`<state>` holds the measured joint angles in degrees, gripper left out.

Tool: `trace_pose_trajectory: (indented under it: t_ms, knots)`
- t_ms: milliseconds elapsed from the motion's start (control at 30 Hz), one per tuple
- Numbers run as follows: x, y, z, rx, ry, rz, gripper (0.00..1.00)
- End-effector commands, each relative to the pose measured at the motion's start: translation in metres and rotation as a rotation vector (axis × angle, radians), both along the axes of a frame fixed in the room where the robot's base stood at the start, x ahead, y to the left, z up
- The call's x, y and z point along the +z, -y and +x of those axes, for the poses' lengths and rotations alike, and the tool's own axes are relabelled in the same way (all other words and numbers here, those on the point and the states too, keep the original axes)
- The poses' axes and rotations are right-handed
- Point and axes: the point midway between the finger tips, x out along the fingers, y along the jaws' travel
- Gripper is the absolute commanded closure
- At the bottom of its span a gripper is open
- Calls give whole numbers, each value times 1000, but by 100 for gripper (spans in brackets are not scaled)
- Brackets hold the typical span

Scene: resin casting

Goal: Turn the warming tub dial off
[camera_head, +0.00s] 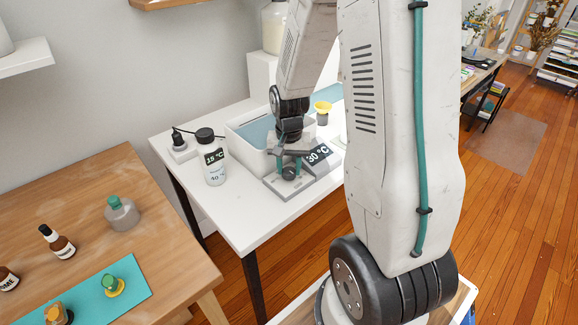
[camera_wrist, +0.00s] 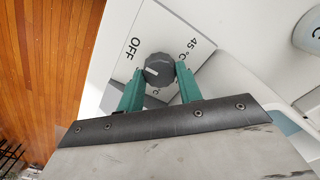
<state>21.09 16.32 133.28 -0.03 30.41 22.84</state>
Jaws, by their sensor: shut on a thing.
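The warming tub (camera_head: 236,139) is a white box with bluish contents on the white table. Its front panel (camera_head: 300,189) carries a dark round dial (camera_head: 289,173) and a display (camera_head: 318,154) reading 30 °C. My gripper (camera_head: 289,165) reaches down onto the dial. In the wrist view, the green fingers of my gripper (camera_wrist: 160,76) are shut on the dial (camera_wrist: 158,68), one on each side. The dial's white mark points to the left in that view, below the OFF label (camera_wrist: 133,46). A 45 °C label (camera_wrist: 189,48) is at its upper right. My fingers hide part of the panel.
A power socket block (camera_head: 182,149) and a yellow cup-like item (camera_head: 322,108) are near the tub. A wooden table (camera_head: 85,205) with small bottles is at left.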

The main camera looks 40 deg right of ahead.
Motion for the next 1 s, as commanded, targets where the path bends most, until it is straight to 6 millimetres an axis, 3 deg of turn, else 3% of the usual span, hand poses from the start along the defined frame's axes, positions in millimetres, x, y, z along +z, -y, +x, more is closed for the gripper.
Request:
trace_pose_trajectory:
  t_ms: [200, 233, 300, 667, 1000]
  knots:
    - [1, 0, 1, -2, 2, -1, 88]
    - [1, 0, 1, -2, 2, -1, 59]
    - [0, 0, 1, -1, 1, 0, 43]
    - [7, 0, 1, 0, 2, -1, 43]
    - [61, 0, 1, -1, 5, -2, 43]
